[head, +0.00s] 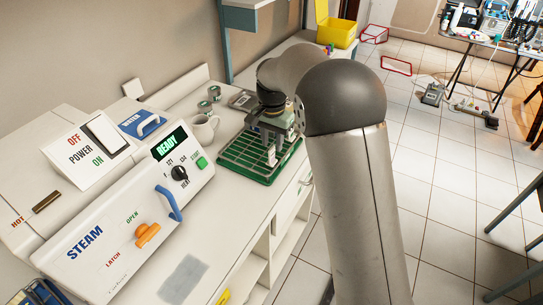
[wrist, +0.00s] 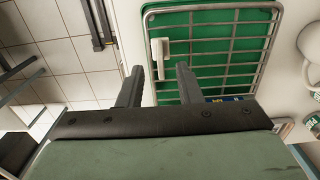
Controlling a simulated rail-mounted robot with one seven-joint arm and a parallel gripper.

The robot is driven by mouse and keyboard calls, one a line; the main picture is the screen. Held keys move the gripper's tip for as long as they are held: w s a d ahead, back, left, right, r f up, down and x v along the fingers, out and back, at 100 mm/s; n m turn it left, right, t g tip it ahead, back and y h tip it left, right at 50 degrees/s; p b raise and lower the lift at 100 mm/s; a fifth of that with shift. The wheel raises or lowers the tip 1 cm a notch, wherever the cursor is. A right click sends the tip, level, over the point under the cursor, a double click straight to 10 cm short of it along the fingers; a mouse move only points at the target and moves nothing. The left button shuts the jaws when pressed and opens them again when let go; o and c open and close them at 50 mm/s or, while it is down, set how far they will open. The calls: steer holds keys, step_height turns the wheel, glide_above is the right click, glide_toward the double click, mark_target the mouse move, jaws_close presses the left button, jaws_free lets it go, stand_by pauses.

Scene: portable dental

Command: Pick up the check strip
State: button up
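A small pale strip (wrist: 159,55), which looks like the check strip, is at the left part of a green tray with a wire rack (wrist: 220,72) in the wrist view. My gripper (wrist: 158,82) is open and empty, its two dark fingers apart. The strip shows beyond the fingertips, between them in the picture; I cannot tell the height gap. In the head view my gripper (head: 270,140) is above the green rack (head: 238,164) on the counter. A pale piece shows under it there, but I cannot tell whether it is the strip or a finger.
A white mug (head: 203,130) and small tins (head: 204,107) stand left of the rack. A steam unit (head: 130,225) with a READY display fills the counter's near left. A yellow box (head: 337,32) is at the far end. The tiled floor lies right of the counter.

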mark_target(272, 148)
steer(key=shift+f+p, duration=0.85)
steer(key=shift+f, duration=1.95)
jaws_close()
